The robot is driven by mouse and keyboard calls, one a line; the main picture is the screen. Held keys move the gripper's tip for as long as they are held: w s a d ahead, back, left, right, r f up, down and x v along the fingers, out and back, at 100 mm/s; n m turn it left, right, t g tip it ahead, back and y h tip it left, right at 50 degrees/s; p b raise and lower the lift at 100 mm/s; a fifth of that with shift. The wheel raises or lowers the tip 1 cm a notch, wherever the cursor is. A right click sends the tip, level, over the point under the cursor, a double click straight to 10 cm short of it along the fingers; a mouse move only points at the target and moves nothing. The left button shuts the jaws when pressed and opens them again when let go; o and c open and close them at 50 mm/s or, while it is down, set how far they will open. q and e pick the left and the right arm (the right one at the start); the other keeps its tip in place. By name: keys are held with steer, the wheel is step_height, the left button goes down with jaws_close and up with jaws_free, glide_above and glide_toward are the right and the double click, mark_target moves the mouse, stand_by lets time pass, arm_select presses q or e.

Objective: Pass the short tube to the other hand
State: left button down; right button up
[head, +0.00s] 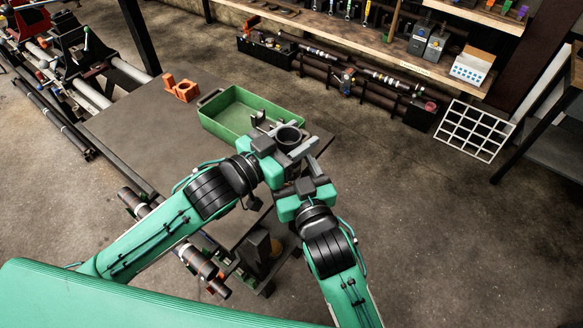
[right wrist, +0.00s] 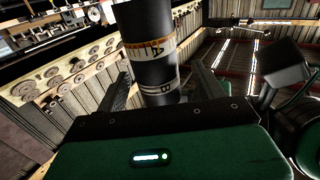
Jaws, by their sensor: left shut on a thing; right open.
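My right gripper (head: 305,164) is just below and in front of the left one. It is open, and in the right wrist view its fingers (right wrist: 162,92) stand on either side of the tube, with gaps visible. Most of the tube's lower part is hidden in the head view.
A green tray (head: 215,118) stands on the dark table (head: 130,125) behind my grippers. Orange blocks (head: 182,90) lie left of it. A machine with rails (head: 85,60) is at the far left. A white grid rack (head: 473,130) stands on the floor at the right.

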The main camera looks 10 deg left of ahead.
steer(key=c, duration=1.1)
arm_select(q)
steer(key=c, duration=1.2)
jaws_free()
arm_select(e)
steer(key=shift+r, duration=0.1)
steer(key=shift+c, duration=1.2)
arm_select(q)
steer(key=o, duration=0.5)
steer(key=shift+o, duration=0.2)
